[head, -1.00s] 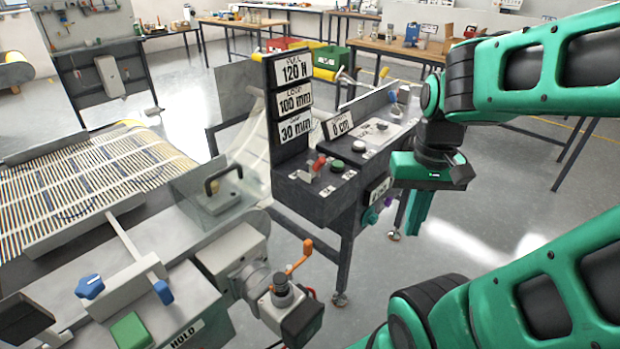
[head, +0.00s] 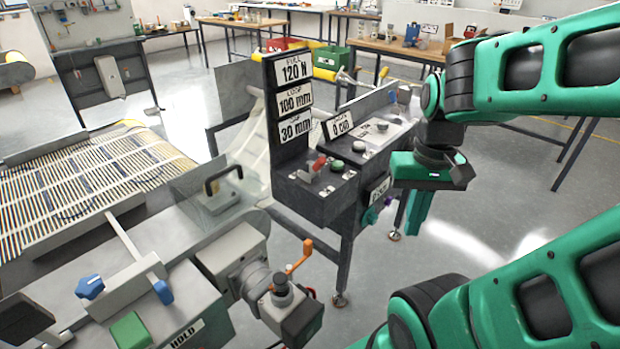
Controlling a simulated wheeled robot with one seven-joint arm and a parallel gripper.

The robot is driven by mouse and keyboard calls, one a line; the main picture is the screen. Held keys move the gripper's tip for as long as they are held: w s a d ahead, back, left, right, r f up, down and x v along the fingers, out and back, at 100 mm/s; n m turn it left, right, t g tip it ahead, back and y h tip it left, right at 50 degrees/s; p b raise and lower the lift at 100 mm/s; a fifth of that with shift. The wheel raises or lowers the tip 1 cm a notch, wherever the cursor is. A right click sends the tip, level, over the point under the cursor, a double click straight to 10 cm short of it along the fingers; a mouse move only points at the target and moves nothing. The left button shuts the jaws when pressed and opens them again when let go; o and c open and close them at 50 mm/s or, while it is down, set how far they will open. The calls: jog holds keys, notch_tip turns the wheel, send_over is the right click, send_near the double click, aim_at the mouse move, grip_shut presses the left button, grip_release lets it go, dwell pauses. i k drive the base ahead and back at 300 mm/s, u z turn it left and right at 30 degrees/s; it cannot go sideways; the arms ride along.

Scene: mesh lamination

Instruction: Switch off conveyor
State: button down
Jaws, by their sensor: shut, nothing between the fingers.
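The conveyor (head: 95,180) with a slatted, striped belt lies at the left. A dark control box (head: 315,195) stands in the middle, with a red-handled switch (head: 318,164) and a green button (head: 337,166) on its top. Further back on the same unit are a white knob (head: 359,146) and a dark knob (head: 382,126). My gripper (head: 416,222) points down to the right of the control box, apart from it. It is shut and empty. Which control belongs to the conveyor cannot be told.
Signs reading 120 N, 100 mm and 30 mm stand on a post (head: 290,100) behind the box. A crank with an orange handle (head: 300,256) and a green block (head: 130,330) are in the foreground. Tables (head: 395,48) stand at the back. Floor is clear on the right.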

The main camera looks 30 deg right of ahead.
aim_at(320, 161)
jog(key=z, duration=0.4)
jog(key=k, duration=1.3)
jog(key=u, duration=0.4)
jog(key=i, duration=0.95)
